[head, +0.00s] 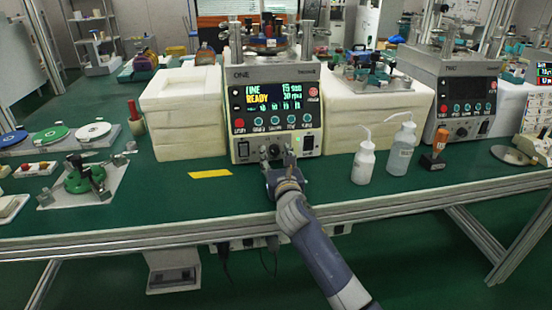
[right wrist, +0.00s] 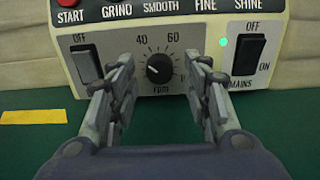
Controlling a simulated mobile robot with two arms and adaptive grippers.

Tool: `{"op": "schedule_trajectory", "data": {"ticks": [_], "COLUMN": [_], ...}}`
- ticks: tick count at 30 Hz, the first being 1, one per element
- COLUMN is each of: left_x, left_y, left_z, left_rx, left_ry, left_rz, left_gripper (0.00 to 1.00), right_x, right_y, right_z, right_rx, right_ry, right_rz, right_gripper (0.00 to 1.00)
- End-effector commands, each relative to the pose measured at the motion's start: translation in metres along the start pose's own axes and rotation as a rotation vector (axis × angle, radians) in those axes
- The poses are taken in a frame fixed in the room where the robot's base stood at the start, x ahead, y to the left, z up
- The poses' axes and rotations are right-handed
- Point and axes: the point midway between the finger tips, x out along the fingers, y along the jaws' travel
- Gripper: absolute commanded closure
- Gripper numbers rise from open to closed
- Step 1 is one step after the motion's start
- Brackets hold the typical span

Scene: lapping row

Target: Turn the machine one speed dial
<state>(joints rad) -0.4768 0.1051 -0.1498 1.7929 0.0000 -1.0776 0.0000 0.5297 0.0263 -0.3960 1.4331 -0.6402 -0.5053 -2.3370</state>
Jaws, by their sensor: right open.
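Machine one (head: 276,105), a cream box labelled ONE, stands on the green bench with its display lit, reading 15 and READY. Its speed dial (right wrist: 159,68) is a black round knob with a white pointer mark, on a grey panel marked 40, 60 and rpm. My right gripper (head: 276,158) is in front of the lower panel. In the right wrist view the right gripper (right wrist: 160,92) is open, one finger on each side of the dial, apart from it. Part of the rpm scale is hidden by the fingers. My left gripper is not in view.
Two white bottles (head: 364,158) (head: 400,148) stand to the right. Machine two (head: 462,100) is further right. Bench left of the yellow strip (head: 210,174) is partly clear.

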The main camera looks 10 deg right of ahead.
Motion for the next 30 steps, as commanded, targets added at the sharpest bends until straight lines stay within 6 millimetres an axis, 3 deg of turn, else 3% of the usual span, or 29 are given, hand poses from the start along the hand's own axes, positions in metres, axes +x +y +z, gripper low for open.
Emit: {"op": "schedule_trajectory", "data": {"ticks": [10, 16, 26, 30], "left_x": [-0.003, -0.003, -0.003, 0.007], "left_y": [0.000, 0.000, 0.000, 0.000], "left_z": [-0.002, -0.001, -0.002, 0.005], "left_rx": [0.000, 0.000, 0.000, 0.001], "left_ry": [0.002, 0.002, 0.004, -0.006], "left_rz": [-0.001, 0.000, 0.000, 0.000], "left_gripper": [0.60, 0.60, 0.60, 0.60], "right_x": [0.004, 0.003, 0.003, 0.003], "right_y": [0.000, 0.000, 0.000, 0.000], "right_z": [0.001, 0.001, 0.001, 0.001], "right_rx": [0.001, 0.001, 0.022, 0.073], "right_ry": [-0.001, -0.001, 0.000, 0.000], "right_rz": [0.001, 0.001, 0.001, 0.001], "right_gripper": [0.55, 0.98, 1.00, 1.00]}}
